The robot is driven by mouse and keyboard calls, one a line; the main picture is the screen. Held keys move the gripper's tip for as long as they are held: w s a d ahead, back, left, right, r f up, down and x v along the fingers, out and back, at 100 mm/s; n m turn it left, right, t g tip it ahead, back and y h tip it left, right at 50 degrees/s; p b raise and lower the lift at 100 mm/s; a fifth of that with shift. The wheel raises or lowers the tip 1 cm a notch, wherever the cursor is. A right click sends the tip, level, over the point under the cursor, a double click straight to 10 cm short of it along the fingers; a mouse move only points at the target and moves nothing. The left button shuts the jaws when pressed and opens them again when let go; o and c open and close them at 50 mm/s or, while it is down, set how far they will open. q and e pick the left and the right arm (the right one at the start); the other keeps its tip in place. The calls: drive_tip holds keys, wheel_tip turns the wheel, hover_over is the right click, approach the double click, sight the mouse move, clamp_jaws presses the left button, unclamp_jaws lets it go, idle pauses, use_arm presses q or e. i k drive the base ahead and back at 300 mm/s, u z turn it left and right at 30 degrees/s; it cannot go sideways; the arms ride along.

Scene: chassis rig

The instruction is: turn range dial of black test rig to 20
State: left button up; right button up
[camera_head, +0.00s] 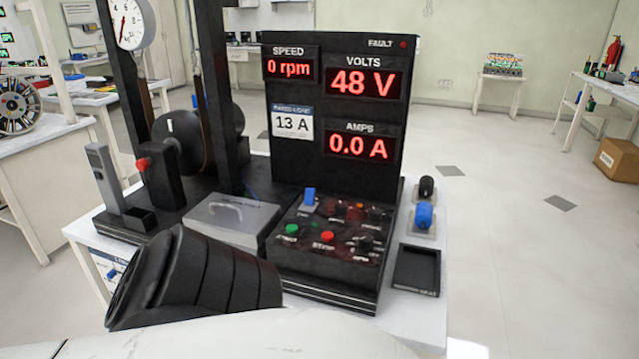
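The black test rig (340,120) stands on a white table in the middle of the view. Its display panel reads 0 rpm, 48 V and 0.0 A, with a FAULT lamp lit red. The control box (330,285) below it carries a blue switch, a green button, a red button and several small knobs. A black knob (365,243) sits at its right front. The small labels are unreadable, so I cannot tell which knob is the range dial or where it points. Neither of my grippers shows. A dark ribbed part and a white part of my own arm cross the foreground.
A grey lidded box (232,222) sits left of the control box. A black tray (416,270), a blue knob (424,215) and a black knob (427,188) are at the right. A red-button post (160,180) stands at left.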

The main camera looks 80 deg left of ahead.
sight(341, 208)
drive_tip(key=u, duration=2.25)
